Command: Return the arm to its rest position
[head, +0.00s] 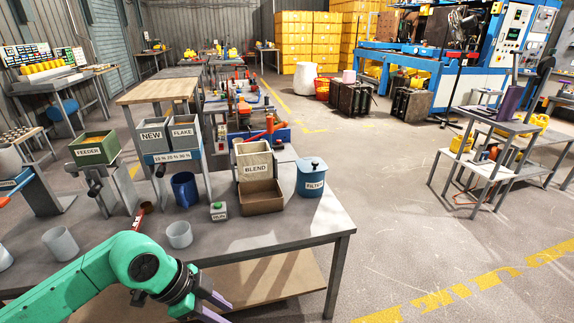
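My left arm comes in from the lower left, green with a dark wrist. Its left gripper (222,312) hangs in front of the table's near edge, at the bottom of the head view. Its two purple fingers stand apart with nothing seen between them; the lower one is partly cut off by the frame edge. My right gripper is not in view.
The grey table (290,225) holds a BLEND bin (254,160), brown tray (261,198), blue FILTER canister (311,178), blue jug (185,189), small green-topped box (218,211) and grey cups (179,235). Open floor (440,240) lies right.

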